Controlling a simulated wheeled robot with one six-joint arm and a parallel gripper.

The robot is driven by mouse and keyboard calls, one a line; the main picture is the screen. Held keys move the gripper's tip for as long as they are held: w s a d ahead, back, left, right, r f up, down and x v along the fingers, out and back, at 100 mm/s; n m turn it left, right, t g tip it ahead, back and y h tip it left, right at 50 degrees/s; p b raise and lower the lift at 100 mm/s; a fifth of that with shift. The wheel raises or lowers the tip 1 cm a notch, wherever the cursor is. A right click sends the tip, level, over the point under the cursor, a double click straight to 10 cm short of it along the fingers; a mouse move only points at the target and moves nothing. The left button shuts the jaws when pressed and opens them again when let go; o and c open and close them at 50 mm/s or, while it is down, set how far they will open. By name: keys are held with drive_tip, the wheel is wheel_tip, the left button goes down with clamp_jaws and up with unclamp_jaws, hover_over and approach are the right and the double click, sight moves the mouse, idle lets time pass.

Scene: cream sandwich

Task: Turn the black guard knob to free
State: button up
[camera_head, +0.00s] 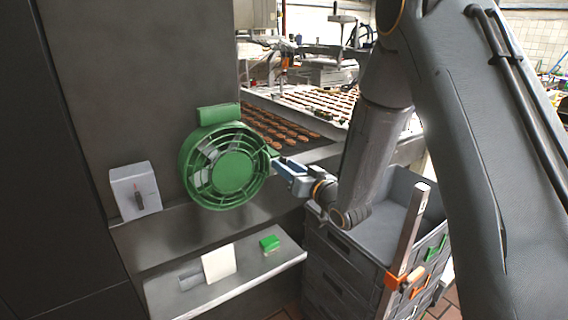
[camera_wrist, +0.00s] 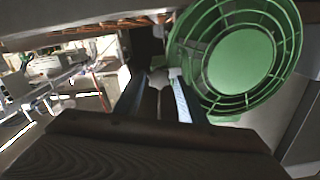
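A round green guard (camera_head: 226,165) with a ring-and-spoke grille stands on the dark machine wall; it also fills the upper right of the wrist view (camera_wrist: 240,60). My gripper (camera_head: 277,163) is at the guard's right edge, its blue fingers pointing left at the rim. In the wrist view my gripper (camera_wrist: 158,85) has its fingers apart, with a small dark and grey shape between their tips beside the guard. I cannot tell whether this shape is the black guard knob or whether the fingers touch it. No black guard knob shows clearly in either view.
A grey switch box (camera_head: 136,189) with a dark lever is on the wall left of the guard. A ledge (camera_head: 240,278) below carries a white card (camera_head: 219,263) and a green block (camera_head: 270,243). Grey crates (camera_head: 345,262) stand below my arm; a conveyor (camera_head: 310,152) with browned pieces runs behind.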

drive_tip(key=shift+w+a, duration=0.2)
drive_tip(key=shift+w, duration=0.15)
